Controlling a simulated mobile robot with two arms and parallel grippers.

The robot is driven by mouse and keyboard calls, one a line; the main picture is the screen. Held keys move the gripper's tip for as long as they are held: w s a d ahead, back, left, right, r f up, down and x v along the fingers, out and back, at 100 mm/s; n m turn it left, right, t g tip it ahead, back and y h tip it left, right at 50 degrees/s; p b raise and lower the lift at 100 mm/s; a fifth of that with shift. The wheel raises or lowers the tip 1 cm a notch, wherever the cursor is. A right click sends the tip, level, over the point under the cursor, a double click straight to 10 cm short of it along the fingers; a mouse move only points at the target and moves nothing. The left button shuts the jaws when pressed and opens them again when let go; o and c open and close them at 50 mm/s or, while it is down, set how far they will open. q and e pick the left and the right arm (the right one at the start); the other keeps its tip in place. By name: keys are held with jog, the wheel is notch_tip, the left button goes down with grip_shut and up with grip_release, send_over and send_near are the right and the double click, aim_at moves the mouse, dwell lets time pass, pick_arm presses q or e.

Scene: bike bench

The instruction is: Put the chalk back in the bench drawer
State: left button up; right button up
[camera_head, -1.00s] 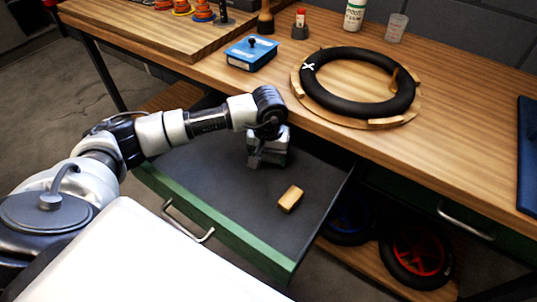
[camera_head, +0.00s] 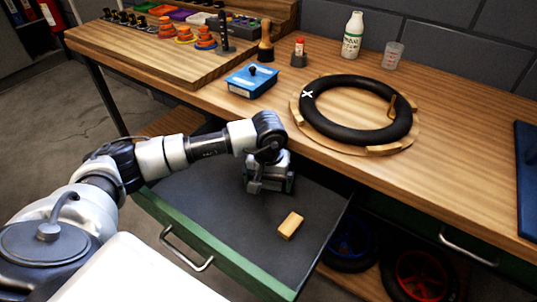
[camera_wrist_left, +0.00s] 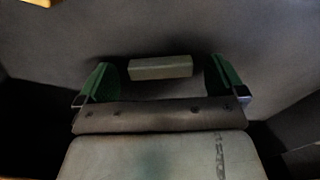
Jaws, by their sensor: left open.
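The bench drawer (camera_head: 187,226), with a green front and dark floor, is pulled out. My left gripper (camera_head: 257,188) is inside it, pointing down near the back. In the left wrist view, a pale grey-green block (camera_wrist_left: 160,67), which looks like the chalk, lies between the two green fingertips of my left gripper (camera_wrist_left: 162,80). Gaps show on both sides of it, so the fingers are open and do not clasp it. In the head view this block is hidden by the gripper. My right gripper is not in view.
A tan block (camera_head: 290,226) lies on the drawer floor, right of my gripper. On the bench (camera_head: 460,140) above are a blue box (camera_head: 250,80) and a black tyre (camera_head: 318,130) with a white X, on a wooden ring.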

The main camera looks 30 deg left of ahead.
aim_at(268, 184)
pick_arm(q)
notch_tip(268, 184, up, 4)
jog(key=shift+r+p, duration=0.1)
jog(key=shift+p, duration=0.8)
notch_tip(268, 184, up, 7)
jog(key=p, duration=0.3)
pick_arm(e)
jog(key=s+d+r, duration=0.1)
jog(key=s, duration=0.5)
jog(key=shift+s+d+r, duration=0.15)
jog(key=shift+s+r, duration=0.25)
pick_arm(q)
jog(key=shift+r+p, duration=0.1)
jog(key=shift+p, duration=0.2)
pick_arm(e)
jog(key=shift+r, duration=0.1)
